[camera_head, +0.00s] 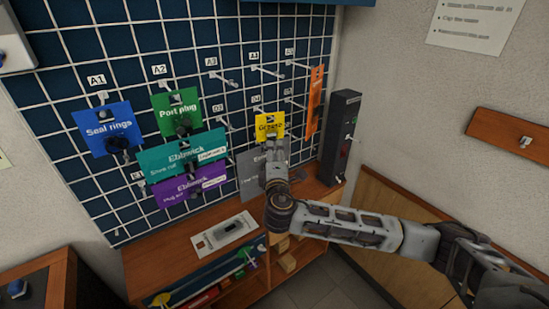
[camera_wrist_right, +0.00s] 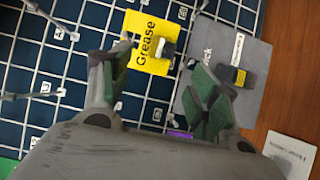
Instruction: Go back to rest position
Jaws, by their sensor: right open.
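My right gripper (camera_head: 272,150) is in front of the wire grid panel (camera_head: 135,50), just below the yellow Grease card (camera_head: 270,122). In the right wrist view its two green-padded fingers (camera_wrist_right: 160,90) stand apart with nothing held between them. The Grease card (camera_wrist_right: 148,42) hangs on the grid beyond the fingers, and a grey card (camera_wrist_right: 228,50) hangs beside it. In the head view my right arm reaches in from the right and partly covers the grey card (camera_head: 250,172). My left gripper does not show.
Blue Seal rings (camera_head: 100,125), green Port plug (camera_head: 168,105), teal (camera_head: 165,157) and purple (camera_head: 170,192) cards hang on the left. An orange card (camera_head: 315,100) and a dark upright box (camera_head: 342,115) stand right. Below is a wooden shelf (camera_head: 150,270) with a pale tray (camera_head: 215,240).

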